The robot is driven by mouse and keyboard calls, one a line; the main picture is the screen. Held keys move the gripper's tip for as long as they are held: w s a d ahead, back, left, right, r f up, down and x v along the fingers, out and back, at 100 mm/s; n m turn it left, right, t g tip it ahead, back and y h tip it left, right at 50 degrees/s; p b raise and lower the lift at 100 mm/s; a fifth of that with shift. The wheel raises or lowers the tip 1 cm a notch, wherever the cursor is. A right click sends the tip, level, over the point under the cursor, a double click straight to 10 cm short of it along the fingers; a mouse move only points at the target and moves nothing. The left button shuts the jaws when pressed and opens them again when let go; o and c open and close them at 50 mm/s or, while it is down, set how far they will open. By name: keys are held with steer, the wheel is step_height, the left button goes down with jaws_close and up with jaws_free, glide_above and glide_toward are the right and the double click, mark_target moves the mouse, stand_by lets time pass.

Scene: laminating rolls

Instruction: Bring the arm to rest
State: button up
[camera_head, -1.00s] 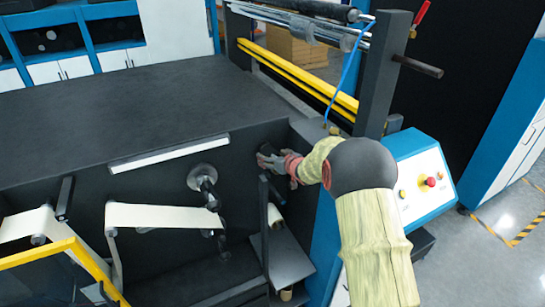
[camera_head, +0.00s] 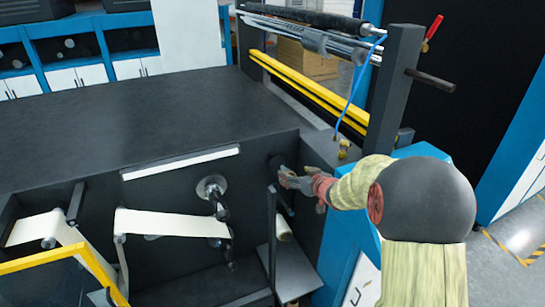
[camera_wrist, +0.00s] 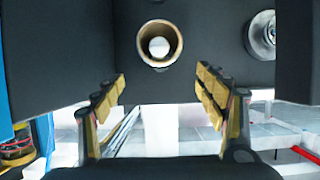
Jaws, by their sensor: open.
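My gripper (camera_head: 287,180) is in front of the machine's dark front panel, at the right end, in the head view. In the wrist view its two padded fingers (camera_wrist: 163,88) stand wide apart with nothing between them. Beyond them, a brown ring with a pale round centre (camera_wrist: 160,45) faces the camera; I cannot tell whether it is a roll core or a shaft end. My arm reaches in from the right.
A pale roll (camera_head: 283,228) stands near a grey shelf (camera_head: 292,272) below my gripper. White film (camera_head: 170,223) runs across rollers to the left. A dark upright post (camera_head: 396,85) and a yellow rail (camera_head: 310,92) stand behind. The dark tabletop (camera_head: 130,120) is clear.

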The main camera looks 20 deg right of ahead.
steer(key=s+a+r+m+g+h+b, duration=0.1)
steer(key=s+a+r+h+b, duration=0.15)
steer(key=s, duration=0.45)
steer(key=s+a+r+m+g+h+b, duration=0.1)
steer(key=s+a+r+g+b, duration=0.15)
steer(key=s, duration=0.35)
steer(key=s+a+f+g+y+b, duration=0.1)
steer(key=s+a, duration=0.3)
steer(key=s, duration=0.5)
steer(key=s+a+f+n+g+y+b, duration=0.1)
steer(key=s+a+f+g+b, duration=0.1)
steer(key=s, duration=0.7)
steer(key=s+a+f+g+y+b, duration=0.1)
steer(key=s+a+f+b, duration=0.2)
steer(key=s+a, duration=0.5)
steer(key=shift+s+a+f+n, duration=0.3)
steer(key=shift+s+f, duration=0.35)
steer(key=shift+s, duration=0.2)
steer(key=shift+d+g, duration=0.1)
steer(key=shift+g, duration=0.15)
steer(key=shift+c, duration=0.7)
